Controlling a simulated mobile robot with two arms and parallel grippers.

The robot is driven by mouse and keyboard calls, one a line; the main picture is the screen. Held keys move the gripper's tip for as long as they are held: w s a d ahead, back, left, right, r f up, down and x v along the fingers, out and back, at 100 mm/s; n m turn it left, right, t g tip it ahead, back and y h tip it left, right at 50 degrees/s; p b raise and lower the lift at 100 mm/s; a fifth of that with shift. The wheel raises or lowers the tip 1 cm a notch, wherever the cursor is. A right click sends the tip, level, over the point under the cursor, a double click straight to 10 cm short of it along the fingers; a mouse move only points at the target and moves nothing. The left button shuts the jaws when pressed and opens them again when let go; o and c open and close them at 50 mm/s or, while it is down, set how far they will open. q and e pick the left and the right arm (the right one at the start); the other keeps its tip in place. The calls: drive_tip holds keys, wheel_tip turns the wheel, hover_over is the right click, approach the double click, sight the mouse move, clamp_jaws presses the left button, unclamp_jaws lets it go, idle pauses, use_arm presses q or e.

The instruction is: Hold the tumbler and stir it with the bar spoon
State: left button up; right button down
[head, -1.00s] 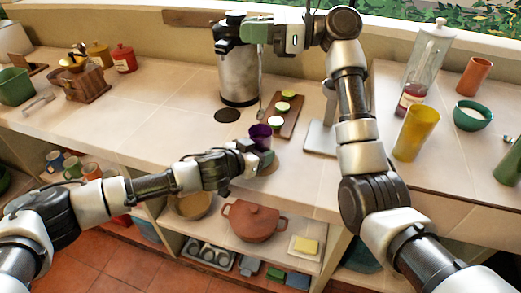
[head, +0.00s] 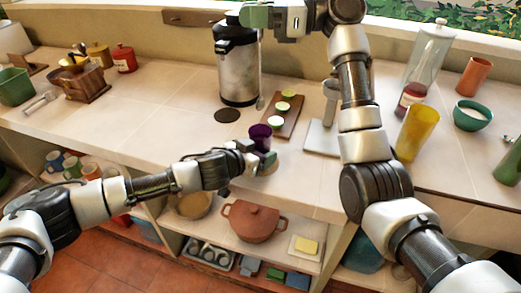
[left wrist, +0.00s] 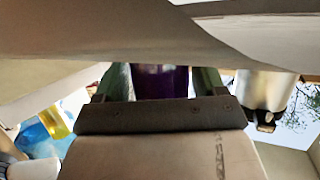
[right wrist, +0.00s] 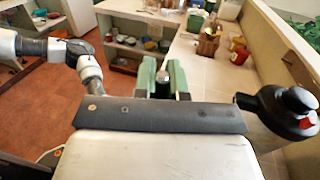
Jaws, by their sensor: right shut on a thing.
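The purple tumbler (head: 261,138) stands upright near the counter's front edge. My left gripper (head: 256,155) is low at the tumbler, with one finger on either side. In the left wrist view the tumbler (left wrist: 160,82) fills most of the space between the green fingers; whether they press on it is unclear. My right gripper (head: 262,22) is high in front of the steel dispenser, shut on the bar spoon (head: 260,72), which hangs down behind and above the tumbler. The spoon's top end shows between the fingers in the right wrist view (right wrist: 162,84).
The steel dispenser (head: 238,72) stands behind the tumbler. A wooden board (head: 295,118) with lime slices lies just to the right. A yellow cup (head: 416,135), a glass bottle (head: 428,60) and a green bowl (head: 471,114) stand farther right.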

use_arm(q)
drive_tip(key=shift+o, duration=1.2)
drive_tip(key=shift+s, duration=0.1)
drive_tip(key=v, duration=1.2)
